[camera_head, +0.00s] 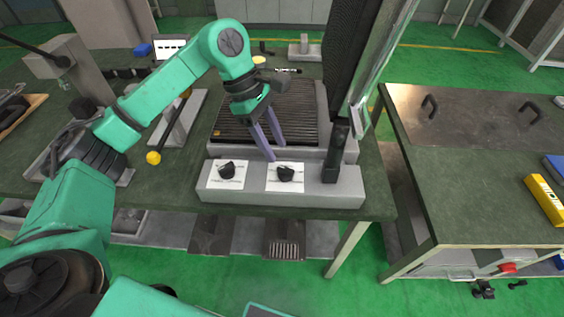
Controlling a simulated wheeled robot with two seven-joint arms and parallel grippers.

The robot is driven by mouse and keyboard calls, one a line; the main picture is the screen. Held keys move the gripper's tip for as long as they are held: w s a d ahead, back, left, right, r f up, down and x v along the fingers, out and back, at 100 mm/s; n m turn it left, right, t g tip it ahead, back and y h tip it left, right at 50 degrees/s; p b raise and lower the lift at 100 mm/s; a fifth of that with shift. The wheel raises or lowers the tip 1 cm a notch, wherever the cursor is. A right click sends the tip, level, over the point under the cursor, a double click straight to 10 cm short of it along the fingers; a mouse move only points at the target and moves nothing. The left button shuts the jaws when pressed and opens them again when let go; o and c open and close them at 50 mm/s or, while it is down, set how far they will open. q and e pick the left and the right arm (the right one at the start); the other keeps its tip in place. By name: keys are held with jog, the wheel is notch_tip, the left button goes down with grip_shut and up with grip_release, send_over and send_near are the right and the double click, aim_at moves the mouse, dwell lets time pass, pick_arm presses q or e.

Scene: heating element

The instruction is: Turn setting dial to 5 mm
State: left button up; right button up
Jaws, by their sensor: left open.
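Two black dials sit on white labelled plates on the front ledge of the grey heating unit (330,186). The left dial (227,170) is uncovered. The right dial (286,173) lies just below and right of my left gripper's fingertips. The plate markings are too small to read, so I cannot tell which dial is the setting dial or where it points. My left gripper (275,148) is open, its two purple fingers slanting down over the unit's front edge, behind the right dial. It holds nothing. My right gripper is not in view.
A tall black perforated panel (352,45) with a dark post (337,150) rises at the unit's right. A ribbed dark plate (295,105) lies behind the dials. A yellow-knobbed device (153,158) stands left. A second green table (470,190) is at right.

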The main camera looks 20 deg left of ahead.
aim_at(284, 168)
pick_arm(q)
jog(key=x, duration=0.6)
jog(key=shift+w+a+p, duration=0.1)
jog(key=shift+a+p, duration=0.1)
jog(key=shift+p, duration=0.15)
jog(key=shift+d+f, duration=0.25)
jog(key=shift+f, duration=0.25)
grip_shut()
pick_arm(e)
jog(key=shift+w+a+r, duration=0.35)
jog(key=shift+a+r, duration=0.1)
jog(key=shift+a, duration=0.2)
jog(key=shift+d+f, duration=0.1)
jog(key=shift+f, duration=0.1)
